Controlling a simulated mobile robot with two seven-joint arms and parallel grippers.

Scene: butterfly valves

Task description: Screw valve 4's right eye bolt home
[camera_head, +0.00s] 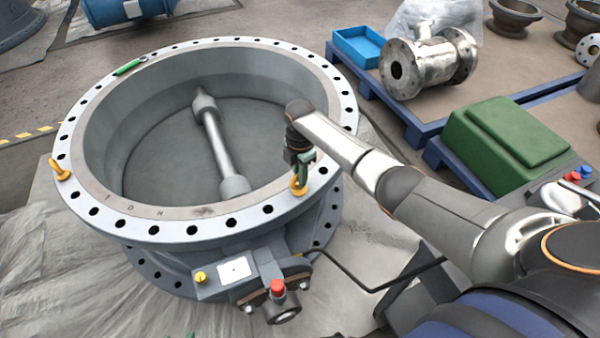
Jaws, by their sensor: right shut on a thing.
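A large grey butterfly valve (160,213) lies flat with its round flange facing up and a ring of bolt holes around it. A yellow eye bolt (299,185) stands at the flange's front right. My right gripper (299,172) reaches down over it from the right and is shut on it. Whether the bolt's shoulder touches the flange is too small to tell. A second yellow eye bolt (60,170) sits on the flange's left side. My left gripper is not in view.
A green tool (129,67) lies on the flange's far rim. An actuator with a red cap (277,288) juts from the valve's front.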

